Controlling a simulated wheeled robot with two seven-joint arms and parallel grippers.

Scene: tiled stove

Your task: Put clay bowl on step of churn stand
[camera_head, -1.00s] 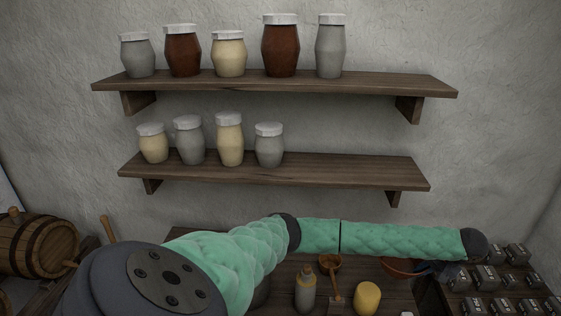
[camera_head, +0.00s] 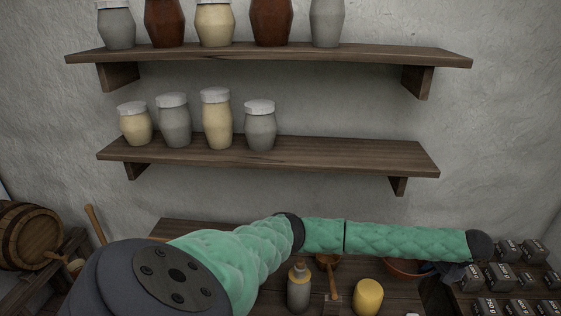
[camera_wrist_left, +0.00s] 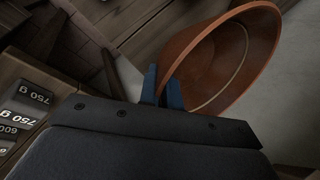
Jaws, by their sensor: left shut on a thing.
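The clay bowl (camera_head: 403,268) is orange-brown and shows partly behind my left forearm in the head view. In the left wrist view the bowl (camera_wrist_left: 235,62) is large and tilted, with its open side toward the camera. My left gripper (camera_wrist_left: 165,85) is shut on the bowl's rim, with its blue fingers on either side of the wall. In the head view the left gripper (camera_head: 447,273) is small and partly hidden by the arm. I cannot make out a stepped churn stand for certain. My right gripper is out of view.
The table holds a grey bottle (camera_head: 299,290), a wooden-handled tool (camera_head: 333,280) and a yellow pot (camera_head: 368,297). Several labelled weights (camera_head: 497,276) stand at the right. A barrel (camera_head: 30,236) is at the left. Two wall shelves (camera_head: 270,152) carry lidded jars.

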